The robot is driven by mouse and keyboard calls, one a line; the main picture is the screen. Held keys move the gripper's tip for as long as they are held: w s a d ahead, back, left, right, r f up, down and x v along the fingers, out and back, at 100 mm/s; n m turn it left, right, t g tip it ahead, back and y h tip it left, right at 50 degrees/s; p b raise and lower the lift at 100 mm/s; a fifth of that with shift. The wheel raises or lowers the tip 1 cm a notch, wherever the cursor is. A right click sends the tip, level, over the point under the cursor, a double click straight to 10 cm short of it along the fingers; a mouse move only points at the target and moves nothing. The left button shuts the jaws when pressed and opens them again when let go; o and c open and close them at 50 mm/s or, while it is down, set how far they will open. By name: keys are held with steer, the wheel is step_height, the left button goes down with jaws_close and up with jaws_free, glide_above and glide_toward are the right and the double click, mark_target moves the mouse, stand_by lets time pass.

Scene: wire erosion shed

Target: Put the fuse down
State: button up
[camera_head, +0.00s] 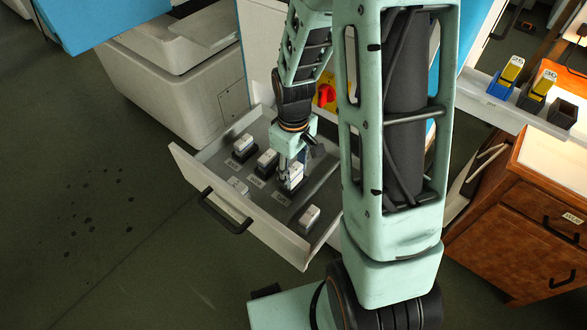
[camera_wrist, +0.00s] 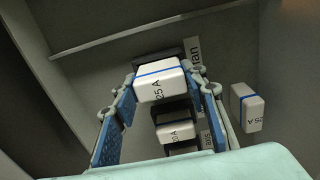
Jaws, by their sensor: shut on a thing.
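My gripper (camera_head: 290,176) reaches down into an open drawer (camera_head: 190,158) and is shut on a white fuse (camera_wrist: 157,88) with a blue stripe, marked 25 A. In the wrist view the fuse sits between the two blue finger pads of my gripper (camera_wrist: 163,103). A black holder (camera_wrist: 160,57) shows right behind the fuse, beside a label. I cannot tell whether the fuse is seated in the holder or just above it. The held fuse also shows in the head view (camera_head: 297,171), partly behind the fingers.
Other white fuses stand in black holders, one at the back (camera_head: 243,142) and one in the middle (camera_head: 267,157). A wooden cabinet (camera_head: 500,225) and a tray with yellow-topped blocks (camera_head: 512,70) are at right.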

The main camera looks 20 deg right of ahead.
mark_target(294, 169)
steer(key=o, duration=1.2)
step_height(294, 169, up, 13)
steer(key=p, duration=0.3)
steer(key=shift+r, duration=0.15)
